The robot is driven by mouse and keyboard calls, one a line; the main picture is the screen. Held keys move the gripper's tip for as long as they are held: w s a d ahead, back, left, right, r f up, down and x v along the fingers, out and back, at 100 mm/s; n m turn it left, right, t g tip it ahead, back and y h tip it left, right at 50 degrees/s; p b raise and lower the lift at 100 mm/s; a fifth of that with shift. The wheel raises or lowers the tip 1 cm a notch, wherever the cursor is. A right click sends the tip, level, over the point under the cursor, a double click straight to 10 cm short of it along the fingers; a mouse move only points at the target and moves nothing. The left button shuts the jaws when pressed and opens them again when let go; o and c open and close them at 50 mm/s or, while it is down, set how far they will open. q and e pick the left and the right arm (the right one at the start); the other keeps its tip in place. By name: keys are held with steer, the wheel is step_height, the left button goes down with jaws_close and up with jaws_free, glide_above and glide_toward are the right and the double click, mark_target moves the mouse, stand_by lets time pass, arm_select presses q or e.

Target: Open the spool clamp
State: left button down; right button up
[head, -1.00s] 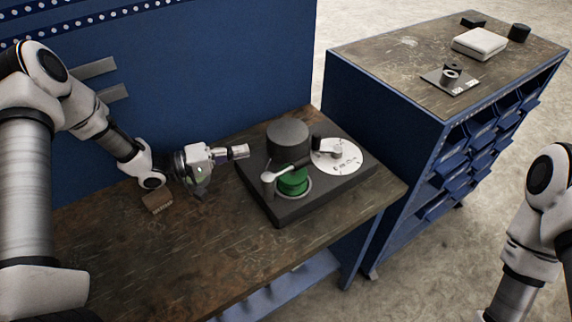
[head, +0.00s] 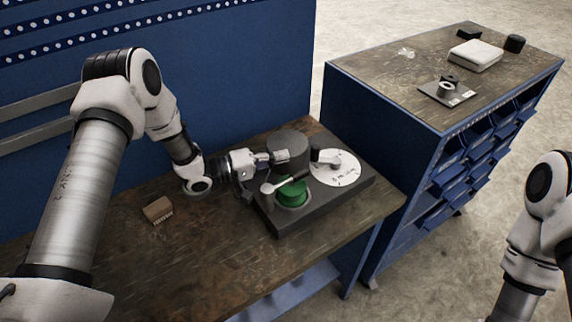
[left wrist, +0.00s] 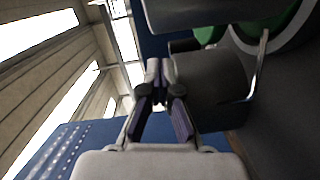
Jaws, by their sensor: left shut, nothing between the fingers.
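The spool clamp device has a dark base plate (head: 330,205) on the workbench. On it are a dark upright cylinder (head: 287,141), a green spool (head: 291,194) and a metal lever with a pale knob (head: 267,188) lying across above the spool. A white dial (head: 336,168) with a short handle sits at its right. My left gripper (head: 279,156) is shut and empty, at the left side of the dark cylinder and just behind the lever. In the left wrist view its fingers (left wrist: 157,70) are together beside the dark cylinder (left wrist: 210,78); I cannot tell whether they touch it. My right gripper is out of view.
A small brown block (head: 158,210) lies on the wooden workbench (head: 190,260), left of the device. A blue panel (head: 240,70) stands behind. A blue drawer cabinet (head: 400,140) at the right carries a white box (head: 476,54) and small dark parts. The bench front is clear.

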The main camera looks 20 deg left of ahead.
mark_target(286, 177)
arm_select(q)
steer(key=shift+s+d+f+p, duration=0.2)
steer(key=shift+s+d+p, duration=0.3)
steer(key=shift+s+d, duration=0.5)
steer(key=shift+s+d+f, duration=0.1)
steer(key=shift+s+d, duration=0.2)
steer(key=shift+s, duration=0.05)
steer(key=shift+f, duration=0.1)
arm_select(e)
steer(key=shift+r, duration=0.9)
arm_select(q)
steer(key=shift+w, duration=0.1)
steer(key=shift+d, duration=0.1)
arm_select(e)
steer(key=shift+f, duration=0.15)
